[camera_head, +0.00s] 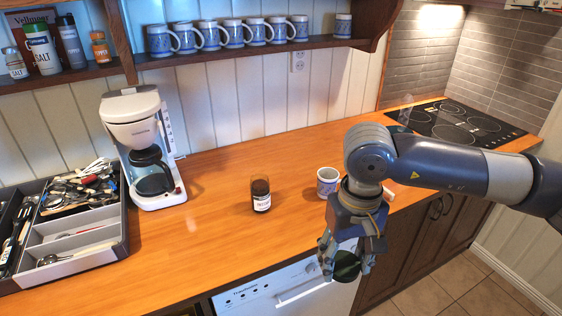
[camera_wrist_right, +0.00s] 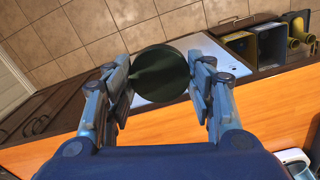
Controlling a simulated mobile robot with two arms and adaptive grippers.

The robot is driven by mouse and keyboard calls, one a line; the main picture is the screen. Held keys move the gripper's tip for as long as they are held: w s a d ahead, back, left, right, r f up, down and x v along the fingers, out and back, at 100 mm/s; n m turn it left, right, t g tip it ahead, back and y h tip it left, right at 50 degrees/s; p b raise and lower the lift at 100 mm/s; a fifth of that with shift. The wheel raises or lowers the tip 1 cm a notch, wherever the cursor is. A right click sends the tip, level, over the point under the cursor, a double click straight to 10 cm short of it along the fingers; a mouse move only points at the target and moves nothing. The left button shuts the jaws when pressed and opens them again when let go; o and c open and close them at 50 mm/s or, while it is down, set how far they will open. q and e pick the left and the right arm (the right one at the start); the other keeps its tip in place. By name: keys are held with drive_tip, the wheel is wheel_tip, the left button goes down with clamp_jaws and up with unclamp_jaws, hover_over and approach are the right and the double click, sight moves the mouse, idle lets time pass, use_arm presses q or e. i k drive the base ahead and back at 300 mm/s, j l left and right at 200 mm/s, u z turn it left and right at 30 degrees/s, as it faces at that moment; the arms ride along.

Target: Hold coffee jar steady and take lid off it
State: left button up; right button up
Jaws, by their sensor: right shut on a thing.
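The coffee jar (camera_head: 261,195) stands upright and open-topped on the wooden counter, a dark glass jar with a pale label. My right gripper (camera_head: 345,262) is in front of the counter's front edge, to the right of the jar and apart from it. It is shut on a dark green round lid (camera_head: 347,266). In the right wrist view the lid (camera_wrist_right: 160,74) sits between the two fingers of the right gripper (camera_wrist_right: 160,82). My left gripper is not in view.
A blue-and-white mug (camera_head: 327,182) stands right of the jar, close behind my right arm. A white coffee maker (camera_head: 143,150) and a grey utensil tray (camera_head: 124,225) stand at left. A black cooktop (camera_head: 460,124) is at back right. Counter around the jar is clear.

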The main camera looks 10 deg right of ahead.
sight(259, 185)
drive_tip(key=i+l+u, duration=0.4)
drive_tip(key=l, duration=0.25)
drive_tip(key=l+u, duration=0.2)
drive_tip(key=i+l+u, duration=0.15)
drive_tip(key=l, duration=0.35)
drive_tip(key=l+u, duration=0.2)
drive_tip(key=l, duration=0.15)
drive_tip(key=i+l, duration=0.1)
drive_tip(key=l, duration=0.25)
